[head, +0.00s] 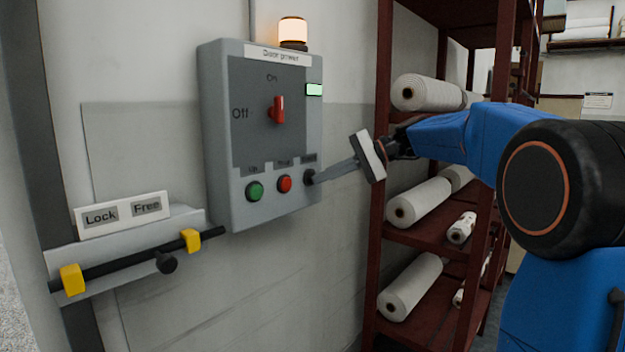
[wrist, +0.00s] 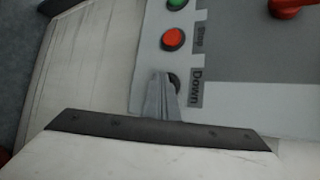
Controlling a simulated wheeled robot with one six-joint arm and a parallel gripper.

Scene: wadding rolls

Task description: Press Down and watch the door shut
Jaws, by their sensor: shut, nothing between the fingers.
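The grey door power box (head: 213,140) hangs on the wall in the head view. Its row holds a green button (head: 254,191), a red button (head: 284,184) and a dark Down button (head: 309,177). The red switch (head: 277,109) points upward to On. The door itself is not identifiable.
An amber lamp (head: 293,31) glows on top of the box, and a green indicator (head: 314,90) is lit. A dark red rack (head: 383,100) with white rolls (head: 418,203) stands close beside my arm.

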